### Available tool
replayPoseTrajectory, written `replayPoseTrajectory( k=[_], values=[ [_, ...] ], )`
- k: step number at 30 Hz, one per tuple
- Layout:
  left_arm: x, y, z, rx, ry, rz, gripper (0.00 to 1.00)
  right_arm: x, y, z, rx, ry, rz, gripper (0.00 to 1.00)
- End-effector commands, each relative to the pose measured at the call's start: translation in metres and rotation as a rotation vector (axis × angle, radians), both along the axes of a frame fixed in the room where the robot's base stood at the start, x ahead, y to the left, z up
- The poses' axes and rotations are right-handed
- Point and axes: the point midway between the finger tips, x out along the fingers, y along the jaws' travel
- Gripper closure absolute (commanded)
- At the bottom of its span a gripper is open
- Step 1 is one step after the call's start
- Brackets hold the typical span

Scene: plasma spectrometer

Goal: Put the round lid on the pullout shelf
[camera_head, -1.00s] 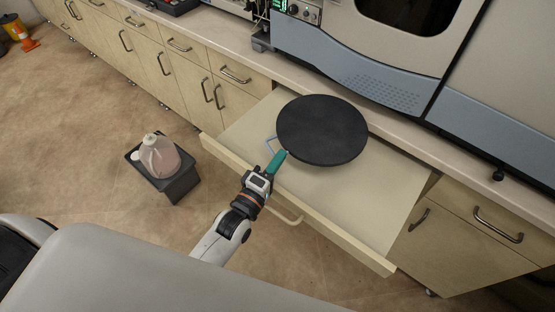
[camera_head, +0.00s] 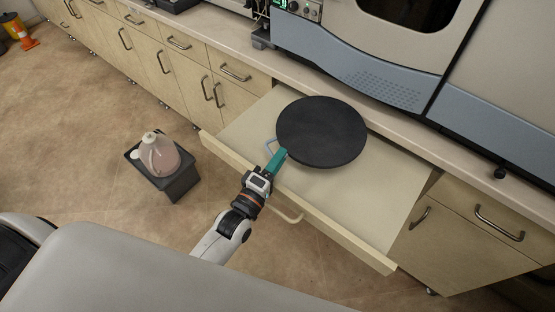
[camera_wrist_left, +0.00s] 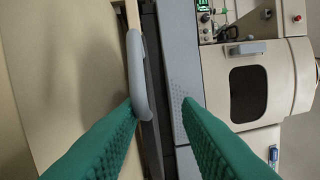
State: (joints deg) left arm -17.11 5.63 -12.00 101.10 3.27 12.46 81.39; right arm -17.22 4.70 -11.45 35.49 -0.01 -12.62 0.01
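The round lid (camera_head: 321,132) is a flat black disc lying over the pullout shelf (camera_head: 372,205), near its back edge; a thin shadow shows under its near rim. A blue-grey loop handle (camera_head: 270,148) sticks out at the lid's left near side. My left gripper (camera_head: 279,156) is at that side, its green fingers beside the handle. In the left wrist view the fingers (camera_wrist_left: 158,105) stand apart with a clear gap, and the grey handle (camera_wrist_left: 138,75) is by the left fingertip. Whether it touches that finger I cannot tell. My right gripper is not in view.
The shelf's raised front board (camera_head: 340,240) runs beneath my left arm. A large grey instrument (camera_head: 370,70) stands on the counter behind. The shelf's right part is bare.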

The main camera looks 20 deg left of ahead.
Motion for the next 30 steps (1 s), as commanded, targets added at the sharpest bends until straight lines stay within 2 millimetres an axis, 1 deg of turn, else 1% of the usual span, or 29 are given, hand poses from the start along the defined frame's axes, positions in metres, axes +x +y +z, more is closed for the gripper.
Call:
replayPoseTrajectory(
  k=[5, 9, 10, 12, 18, 21, 25, 30],
  values=[
    [0.0, 0.0, 0.003, 0.0, -0.002, 0.0, 0.7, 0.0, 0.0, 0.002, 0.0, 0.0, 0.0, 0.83],
    [-0.002, 0.0, 0.017, 0.0, -0.003, 0.001, 0.7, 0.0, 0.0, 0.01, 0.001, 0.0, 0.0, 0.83],
    [-0.009, 0.002, 0.01, 0.001, 0.001, 0.0, 0.7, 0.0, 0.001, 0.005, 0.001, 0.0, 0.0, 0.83],
    [-0.023, 0.005, 0.007, 0.001, 0.003, -0.001, 0.7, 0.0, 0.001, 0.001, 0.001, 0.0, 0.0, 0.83],
    [-0.068, 0.015, 0.002, 0.001, 0.003, -0.001, 0.7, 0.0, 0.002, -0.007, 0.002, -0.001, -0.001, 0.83],
    [-0.087, 0.02, 0.001, 0.002, 0.002, -0.001, 0.7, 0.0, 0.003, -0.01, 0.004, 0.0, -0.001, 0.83],
    [-0.105, 0.023, 0.0, 0.0, 0.001, 0.0, 0.7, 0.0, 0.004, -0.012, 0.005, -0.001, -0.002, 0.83],
    [-0.115, 0.026, 0.001, 0.001, -0.002, 0.0, 0.7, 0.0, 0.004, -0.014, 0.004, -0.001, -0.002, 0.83]
  ],
)
